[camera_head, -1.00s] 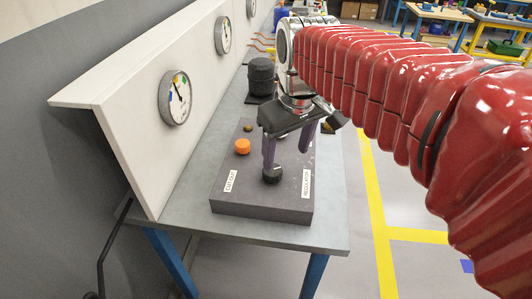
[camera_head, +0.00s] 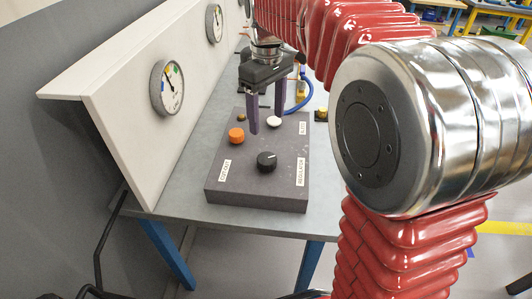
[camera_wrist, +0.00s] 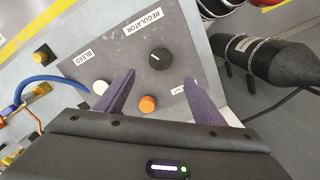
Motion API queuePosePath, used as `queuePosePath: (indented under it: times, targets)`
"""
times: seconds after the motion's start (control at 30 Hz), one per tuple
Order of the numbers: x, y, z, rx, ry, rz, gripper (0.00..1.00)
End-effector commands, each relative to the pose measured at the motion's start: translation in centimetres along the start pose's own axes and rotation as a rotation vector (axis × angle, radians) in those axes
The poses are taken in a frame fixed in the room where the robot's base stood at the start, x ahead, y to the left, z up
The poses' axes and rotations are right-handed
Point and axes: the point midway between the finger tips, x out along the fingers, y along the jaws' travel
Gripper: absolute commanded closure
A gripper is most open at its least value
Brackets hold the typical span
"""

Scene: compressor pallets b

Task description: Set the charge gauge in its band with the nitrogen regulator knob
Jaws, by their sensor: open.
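The black regulator knob (camera_head: 266,161) with a pale pointer line stands on the dark grey panel box (camera_head: 258,197), beside the REGULATOR label. It also shows in the wrist view (camera_wrist: 159,59). My gripper (camera_head: 266,124) is open and empty, fingers pointing down, above the far part of the box and clear of the regulator knob. In the wrist view my fingertips (camera_wrist: 159,80) are spread apart. The nearest round gauge (camera_head: 167,88) is on the sloped white board to the left. Its dark needle points up and slightly left; its coloured marks are too small to read surely.
An orange knob (camera_head: 236,135) and a white knob (camera_head: 274,121) share the box, close to my fingers. A blue hose (camera_head: 301,103) runs behind. A dark cylinder (camera_wrist: 275,60) shows in the wrist view. Bare bench (camera_head: 190,190) lies left of the box.

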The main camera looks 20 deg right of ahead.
Motion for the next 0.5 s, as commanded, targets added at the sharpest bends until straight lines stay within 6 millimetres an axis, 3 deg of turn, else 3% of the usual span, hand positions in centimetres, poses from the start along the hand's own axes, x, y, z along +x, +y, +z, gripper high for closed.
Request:
queuePosePath:
  times: [0.27, 0.5]
  targets:
    - [1.0, 0.0, 0.0, 0.001, -0.001, 0.000, 0.37]
    - [4.2, 0.0, 0.1, 0.002, -0.002, -0.002, 0.37]
